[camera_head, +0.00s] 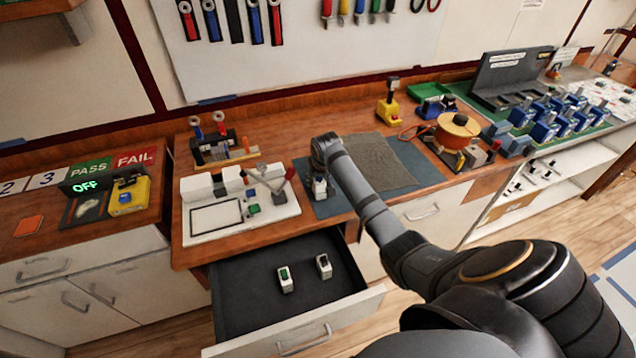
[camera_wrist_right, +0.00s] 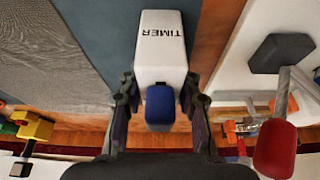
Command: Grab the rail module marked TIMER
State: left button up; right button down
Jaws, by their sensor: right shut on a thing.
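The rail module marked TIMER (camera_wrist_right: 161,48) is a white block with black lettering and a blue part (camera_wrist_right: 160,105) at its near end. In the right wrist view it sits between the two dark fingers of my right gripper (camera_wrist_right: 160,100), which is shut on it. In the head view the right gripper (camera_head: 319,176) points down at the left edge of the blue-grey mat (camera_head: 345,205), with the module (camera_head: 319,188) partly hidden under it. I cannot tell whether the module touches the mat. My left gripper is in neither view.
A white fixture (camera_head: 240,215) with a red-tipped lever stands just left of the gripper. Below, an open drawer (camera_head: 240,300) holds two small white modules (camera_head: 285,279). A yellow device with an orange spool (camera_head: 458,130) stands right of the mat.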

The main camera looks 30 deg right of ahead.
jog(key=shift+r+b, duration=0.4)
jog(key=shift+r, duration=0.2)
jog(key=shift+w+r+b, duration=0.1)
jog(key=shift+r+b, duration=0.35)
jog(key=shift+r, duration=0.4)
jog(key=s+a+r+b, duration=0.2)
jog(key=s+r, duration=0.8)
jog(key=s, duration=0.4)
jog(key=shift+a, duration=0.4)
